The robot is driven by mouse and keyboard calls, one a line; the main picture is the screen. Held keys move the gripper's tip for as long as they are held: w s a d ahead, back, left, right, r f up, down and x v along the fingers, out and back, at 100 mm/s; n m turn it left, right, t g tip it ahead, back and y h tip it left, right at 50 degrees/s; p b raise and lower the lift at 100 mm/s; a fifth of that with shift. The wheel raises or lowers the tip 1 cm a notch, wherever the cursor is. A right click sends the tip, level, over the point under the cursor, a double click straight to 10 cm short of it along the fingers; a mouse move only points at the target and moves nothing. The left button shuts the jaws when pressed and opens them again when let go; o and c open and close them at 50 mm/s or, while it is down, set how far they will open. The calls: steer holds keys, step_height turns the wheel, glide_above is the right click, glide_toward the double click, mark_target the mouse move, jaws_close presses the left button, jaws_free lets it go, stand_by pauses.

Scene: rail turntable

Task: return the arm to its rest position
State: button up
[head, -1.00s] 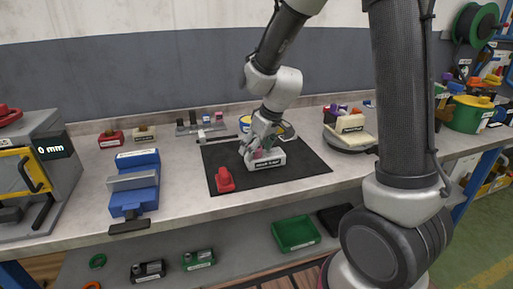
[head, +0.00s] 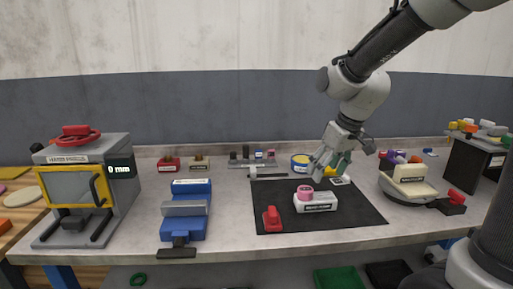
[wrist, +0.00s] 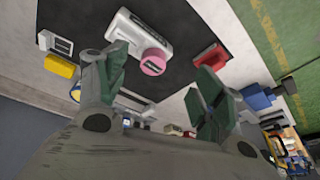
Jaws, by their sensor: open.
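My gripper (head: 330,160) hangs above the back part of the black mat (head: 350,217), at the end of my arm that reaches in from the upper right. In the wrist view my gripper (wrist: 160,85) has its two green-grey fingers spread wide apart with nothing between them. A white block with a label (head: 318,203) stands on the mat, with a pink round piece (head: 305,192) on its left end. The pink piece also shows in the wrist view (wrist: 153,62), beyond the fingertips and apart from them.
A red object (head: 272,219) is at the mat's left. A blue vise (head: 186,212) and a grey machine with a yellow-framed door (head: 70,200) stand further left. A round turntable (head: 410,190) with several coloured pieces is at right. Bare bench shows in front of the mat.

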steer(key=s+d+r+m+h, duration=0.1)
steer(key=s+d+r+m, duration=0.1)
steer(key=s+d, duration=0.4)
steer(key=s+d+r+m+t+h, duration=0.1)
steer(key=s+d+r, duration=0.3)
steer(key=s, duration=1)
steer(key=shift+d+m, duration=0.85)
steer(key=shift+m, duration=0.05)
